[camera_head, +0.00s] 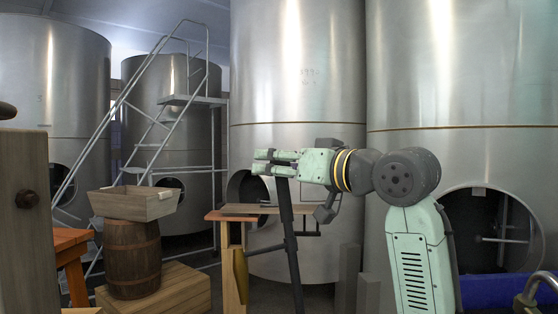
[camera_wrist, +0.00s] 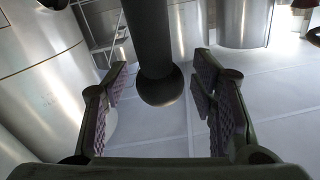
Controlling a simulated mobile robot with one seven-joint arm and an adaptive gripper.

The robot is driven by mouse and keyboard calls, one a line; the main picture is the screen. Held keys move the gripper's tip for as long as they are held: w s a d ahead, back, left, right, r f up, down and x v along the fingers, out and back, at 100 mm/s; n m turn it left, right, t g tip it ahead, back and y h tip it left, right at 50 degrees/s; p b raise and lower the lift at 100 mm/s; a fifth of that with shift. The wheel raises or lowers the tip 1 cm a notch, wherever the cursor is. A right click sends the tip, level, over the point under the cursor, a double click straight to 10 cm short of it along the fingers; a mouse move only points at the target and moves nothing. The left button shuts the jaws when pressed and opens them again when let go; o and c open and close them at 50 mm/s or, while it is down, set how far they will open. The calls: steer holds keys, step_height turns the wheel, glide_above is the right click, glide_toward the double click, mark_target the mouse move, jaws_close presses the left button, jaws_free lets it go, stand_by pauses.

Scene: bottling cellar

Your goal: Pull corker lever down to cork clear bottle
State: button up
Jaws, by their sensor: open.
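The corker lever, a long black bar (camera_head: 290,240), stands steeply tilted in the middle of the head view, its top at my gripper (camera_head: 262,162). In the wrist view the dark lever (camera_wrist: 148,30) ends in a rounded knob (camera_wrist: 160,88) between the two spread, ridged finger pads of my gripper (camera_wrist: 160,92). The fingers are open, with gaps visible on both sides of the lever. The corker's body and the clear bottle cannot be made out in either view.
A wooden bench (camera_head: 236,212) with a yellowish-brown object (camera_head: 241,275) at its leg stands behind the lever. A wooden tray (camera_head: 128,206) sits on a barrel (camera_head: 133,262) to the left. A wooden post (camera_head: 28,230) fills the left foreground. Large steel tanks (camera_head: 298,80) stand behind.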

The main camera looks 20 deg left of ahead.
jaws_close()
stand_by(0.8)
